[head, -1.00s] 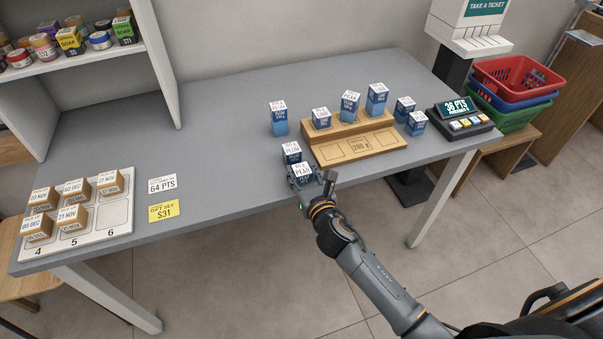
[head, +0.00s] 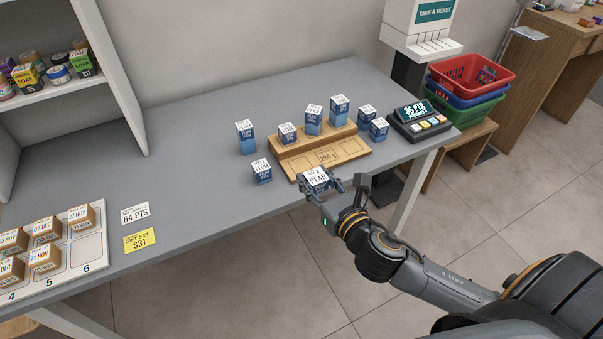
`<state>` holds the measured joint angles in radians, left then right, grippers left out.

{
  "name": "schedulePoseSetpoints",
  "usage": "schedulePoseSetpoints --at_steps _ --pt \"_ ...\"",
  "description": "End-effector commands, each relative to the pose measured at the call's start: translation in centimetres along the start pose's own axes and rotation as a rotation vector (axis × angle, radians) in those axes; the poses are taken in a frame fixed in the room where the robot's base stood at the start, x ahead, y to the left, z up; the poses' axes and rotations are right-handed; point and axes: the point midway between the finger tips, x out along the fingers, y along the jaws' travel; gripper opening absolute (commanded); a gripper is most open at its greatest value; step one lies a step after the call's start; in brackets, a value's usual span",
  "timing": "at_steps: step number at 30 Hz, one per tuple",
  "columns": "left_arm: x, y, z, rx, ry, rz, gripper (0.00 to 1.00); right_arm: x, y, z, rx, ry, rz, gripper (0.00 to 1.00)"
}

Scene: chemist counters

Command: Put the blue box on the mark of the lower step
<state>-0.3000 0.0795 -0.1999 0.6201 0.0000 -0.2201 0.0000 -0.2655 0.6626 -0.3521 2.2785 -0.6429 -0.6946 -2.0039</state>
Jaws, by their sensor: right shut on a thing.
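My right gripper (head: 326,191) is shut on a blue box (head: 318,184) with a white top reading PEAR. It holds the box at the front edge of the wooden two-step stand (head: 289,170); whether it is above the table or touching it is hard to tell. The stand's lower step has outlined marks, one at left (head: 299,165) and one at right (head: 352,148), with a 280 g label between them. No box stands on the lower step. Several blue boxes, including a tall one (head: 338,112), stand on the upper step. My left gripper is not in view.
A blue PLUM box (head: 262,173) and a taller blue box (head: 246,139) stand left of the stand. Two small blue boxes (head: 379,130) stand right of it, near a display unit (head: 421,122). A board with brown boxes (head: 88,248) lies at left. The middle-left table is clear.

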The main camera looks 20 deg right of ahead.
Motion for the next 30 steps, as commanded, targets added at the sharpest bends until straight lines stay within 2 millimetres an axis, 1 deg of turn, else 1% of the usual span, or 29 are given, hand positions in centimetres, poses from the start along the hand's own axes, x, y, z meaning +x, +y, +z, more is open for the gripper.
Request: schedulePoseSetpoints --at_steps 1,3,7,11,14,21,23,25,30 --pt "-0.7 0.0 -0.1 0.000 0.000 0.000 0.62 0.6 0.1 0.9 -0.001 -0.005 0.000 0.06" --pt "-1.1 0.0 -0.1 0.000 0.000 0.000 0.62 1.6 0.4 1.5 0.000 -0.006 -0.002 0.06" --pt "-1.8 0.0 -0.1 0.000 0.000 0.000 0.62 3.2 0.7 2.3 0.000 -0.004 -0.006 0.06" --pt "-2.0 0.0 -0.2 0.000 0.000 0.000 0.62 4.4 0.7 2.4 -0.001 -0.002 -0.010 0.06" --pt "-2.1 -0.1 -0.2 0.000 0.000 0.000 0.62 6.0 0.0 1.9 -0.003 -0.001 -0.013 0.06" --pt "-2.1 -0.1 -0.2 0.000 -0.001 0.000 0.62 11.7 -2.4 0.1 0.000 -0.001 -0.014 0.06" --pt "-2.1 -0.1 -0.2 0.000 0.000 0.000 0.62 13.0 -3.0 -0.3 0.000 -0.001 -0.013 0.06" --pt "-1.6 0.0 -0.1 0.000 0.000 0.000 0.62 14.2 -3.4 -1.9 0.002 0.003 -0.013 0.06" --pt "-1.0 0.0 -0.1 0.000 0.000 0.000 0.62 16.6 -4.3 -4.2 0.003 0.001 -0.010 0.06"
